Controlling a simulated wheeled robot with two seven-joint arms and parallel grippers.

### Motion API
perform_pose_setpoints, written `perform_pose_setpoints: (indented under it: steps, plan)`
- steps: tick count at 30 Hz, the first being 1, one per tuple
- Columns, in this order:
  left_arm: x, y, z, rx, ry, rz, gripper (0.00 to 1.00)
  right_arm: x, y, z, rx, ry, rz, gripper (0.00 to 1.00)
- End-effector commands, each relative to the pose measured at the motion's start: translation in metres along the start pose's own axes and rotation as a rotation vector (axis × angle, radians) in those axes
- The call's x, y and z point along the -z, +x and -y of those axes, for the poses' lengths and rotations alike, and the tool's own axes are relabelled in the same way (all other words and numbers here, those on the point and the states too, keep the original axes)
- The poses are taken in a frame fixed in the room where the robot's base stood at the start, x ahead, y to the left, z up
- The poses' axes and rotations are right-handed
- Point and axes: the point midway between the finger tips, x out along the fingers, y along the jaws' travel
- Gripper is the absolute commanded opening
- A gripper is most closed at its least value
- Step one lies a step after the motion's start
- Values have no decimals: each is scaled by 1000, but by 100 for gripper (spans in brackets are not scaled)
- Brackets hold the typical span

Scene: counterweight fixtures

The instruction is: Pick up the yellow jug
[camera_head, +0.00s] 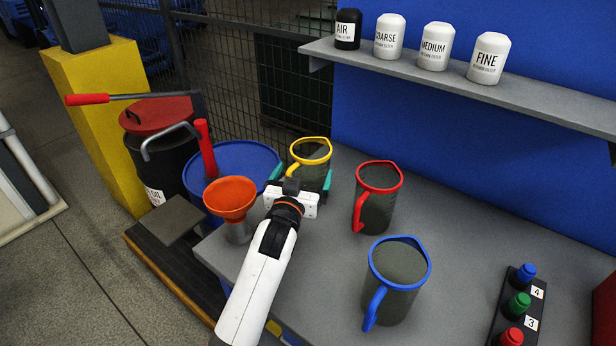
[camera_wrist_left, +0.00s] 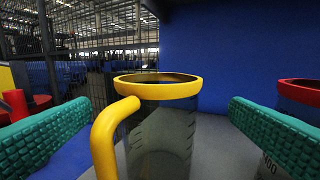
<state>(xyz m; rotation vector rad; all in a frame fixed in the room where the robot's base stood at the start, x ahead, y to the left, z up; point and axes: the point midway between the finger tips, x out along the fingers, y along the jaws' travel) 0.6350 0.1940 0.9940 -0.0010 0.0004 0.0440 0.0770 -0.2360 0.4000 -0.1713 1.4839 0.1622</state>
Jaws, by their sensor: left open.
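The yellow jug (camera_head: 310,153) has a grey see-through body with a yellow rim and handle. It stands upright near the back left of the grey bench. My left gripper (camera_head: 299,182) is open just in front of it, with its green fingers spread to either side. In the left wrist view the jug (camera_wrist_left: 160,130) stands between the two fingers (camera_wrist_left: 145,130), with its yellow handle (camera_wrist_left: 106,135) towards the camera and left of centre. I see no contact between fingers and jug. In the head view my gripper hides the lower part of the jug. My right gripper is not in view.
A red-rimmed jug (camera_head: 378,205) and a blue-rimmed jug (camera_head: 397,285) stand right of my left arm. An orange funnel (camera_head: 230,197) is close on the left, by a blue drum (camera_head: 245,160). A shelf (camera_head: 430,80) with several canisters overhangs the back right.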

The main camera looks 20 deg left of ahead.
Motion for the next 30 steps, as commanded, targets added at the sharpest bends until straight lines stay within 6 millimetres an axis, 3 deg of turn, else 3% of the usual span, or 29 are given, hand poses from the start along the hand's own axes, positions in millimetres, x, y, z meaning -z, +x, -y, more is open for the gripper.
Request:
perform_pose_setpoints:
  steps: [10,20,30]
  plan:
    - [1,44,-2,-1,1,0,100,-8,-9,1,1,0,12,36]
    - [2,50,-2,0,1,0,100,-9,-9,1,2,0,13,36]
    - [2,50,-2,0,1,0,44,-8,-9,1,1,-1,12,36]
